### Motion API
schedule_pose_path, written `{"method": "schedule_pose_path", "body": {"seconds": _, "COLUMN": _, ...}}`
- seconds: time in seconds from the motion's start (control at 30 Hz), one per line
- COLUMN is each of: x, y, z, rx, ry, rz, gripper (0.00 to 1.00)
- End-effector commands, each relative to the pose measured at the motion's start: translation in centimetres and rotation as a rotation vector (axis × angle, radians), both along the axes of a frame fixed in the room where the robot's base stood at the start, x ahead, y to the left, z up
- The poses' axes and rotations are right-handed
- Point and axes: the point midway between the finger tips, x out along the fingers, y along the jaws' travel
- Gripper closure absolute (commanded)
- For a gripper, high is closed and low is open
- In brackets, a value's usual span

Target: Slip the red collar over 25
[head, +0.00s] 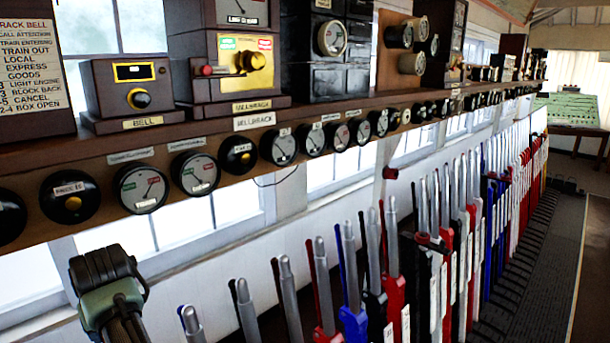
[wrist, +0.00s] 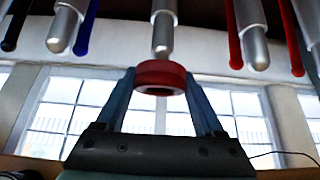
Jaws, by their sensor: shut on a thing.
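The red collar (wrist: 160,68) is a thick ring with a dark opening, held between the blue-grey fingers of my gripper (wrist: 160,88) in the wrist view. That view is upside down. The silver tip of a lever (wrist: 163,25) lines up with the collar and meets its edge in the picture; I cannot tell whether it is touching, inside or behind. In the head view a teal and dark part of my arm shows at lower left; the fingers and held collar are not clear there. No lever number is readable, so I cannot tell which is 25.
A long row of levers (head: 352,262) with silver tops and coloured catches runs into the distance. Neighbouring levers (wrist: 251,40) flank the collar. A shelf (head: 200,129) with dials and bell boxes overhangs the row. A small dark red cylinder (head: 390,173) shows below it. Floor (head: 535,265) is clear at right.

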Motion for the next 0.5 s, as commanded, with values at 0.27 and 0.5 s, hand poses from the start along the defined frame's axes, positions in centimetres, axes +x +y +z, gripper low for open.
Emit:
{"method": "schedule_pose_path", "body": {"seconds": 0.27, "x": 0.2, "y": 0.3, "z": 1.9, "rx": 0.001, "ry": 0.001, "rz": 0.001, "gripper": 0.87}}
{"method": "schedule_pose_path", "body": {"seconds": 0.5, "x": 0.2, "y": 0.3, "z": 1.7, "rx": 0.0, "ry": 0.0, "rz": 0.0, "gripper": 0.87}}
